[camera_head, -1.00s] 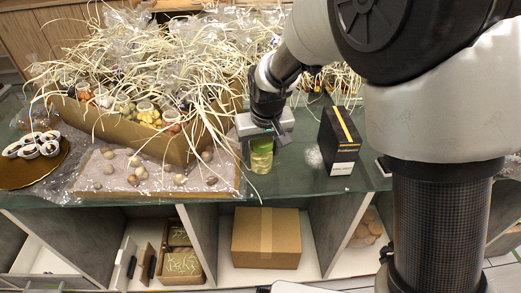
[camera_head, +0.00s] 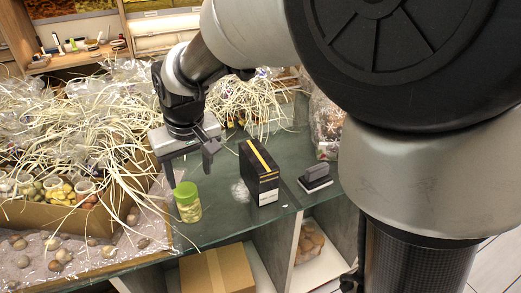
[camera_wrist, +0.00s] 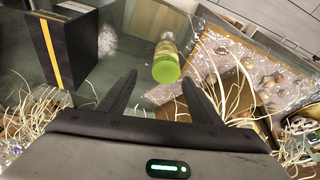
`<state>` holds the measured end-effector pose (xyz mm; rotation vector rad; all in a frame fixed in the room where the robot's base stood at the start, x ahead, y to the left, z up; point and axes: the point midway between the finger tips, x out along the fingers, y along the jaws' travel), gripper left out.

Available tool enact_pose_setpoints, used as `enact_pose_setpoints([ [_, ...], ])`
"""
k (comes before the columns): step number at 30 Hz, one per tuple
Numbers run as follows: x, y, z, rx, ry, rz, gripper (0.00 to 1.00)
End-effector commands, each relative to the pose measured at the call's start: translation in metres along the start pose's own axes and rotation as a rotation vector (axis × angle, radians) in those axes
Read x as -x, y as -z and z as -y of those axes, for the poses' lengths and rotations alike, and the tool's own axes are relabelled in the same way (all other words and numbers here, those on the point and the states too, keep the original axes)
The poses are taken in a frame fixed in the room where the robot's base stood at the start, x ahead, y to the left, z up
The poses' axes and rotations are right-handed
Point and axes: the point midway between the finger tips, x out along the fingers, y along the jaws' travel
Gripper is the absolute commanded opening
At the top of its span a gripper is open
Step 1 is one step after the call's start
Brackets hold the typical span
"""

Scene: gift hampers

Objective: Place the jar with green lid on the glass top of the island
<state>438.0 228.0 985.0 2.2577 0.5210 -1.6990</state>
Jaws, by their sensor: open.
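The jar with the green lid (camera_head: 187,203) stands upright on the glass top (camera_head: 225,215) of the island, near its front edge. In the wrist view the jar (camera_wrist: 166,62) shows just beyond the fingertips, between their lines. My gripper (camera_head: 190,172) is open and empty. It is above and behind the jar in the head view, apart from it. In the wrist view my gripper (camera_wrist: 158,82) has both fingers spread with nothing between them.
A black box with a yellow stripe (camera_head: 259,174) stands right of the jar, with a crumpled clear wrap beside it. A small dark device (camera_head: 315,178) lies further right. A cardboard box of straw and jars (camera_head: 40,213) and a pebble tray (camera_head: 100,262) fill the left.

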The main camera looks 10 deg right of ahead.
Motion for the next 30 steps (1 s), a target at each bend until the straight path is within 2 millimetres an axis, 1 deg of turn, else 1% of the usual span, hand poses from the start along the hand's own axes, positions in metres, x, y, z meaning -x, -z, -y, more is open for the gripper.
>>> enact_pose_setpoints([
  [1,0.018,-0.007,-0.016,-0.031,-0.006,-0.019,0.58],
  [2,0.028,-0.014,-0.026,-0.051,-0.011,-0.028,0.58],
  [3,0.044,-0.026,-0.041,-0.082,-0.018,-0.044,0.58],
  [5,0.068,-0.049,-0.064,-0.133,-0.033,-0.07,0.58],
  [6,0.084,-0.066,-0.078,-0.169,-0.046,-0.088,0.58],
  [8,0.103,-0.095,-0.096,-0.22,-0.066,-0.113,0.58],
  [9,0.113,-0.114,-0.105,-0.252,-0.08,-0.128,0.58],
  [11,0.125,-0.141,-0.116,-0.296,-0.102,-0.15,0.58],
  [12,0.131,-0.157,-0.12,-0.323,-0.116,-0.161,0.58],
  [15,0.14,-0.19,-0.128,-0.374,-0.146,-0.187,0.58],
  [16,0.141,-0.197,-0.129,-0.387,-0.153,-0.191,0.58],
  [18,0.142,-0.21,-0.13,-0.406,-0.166,-0.2,0.58],
  [21,0.143,-0.218,-0.131,-0.418,-0.174,-0.205,0.58],
  [30,0.143,-0.218,-0.131,-0.419,-0.174,-0.205,0.58],
])
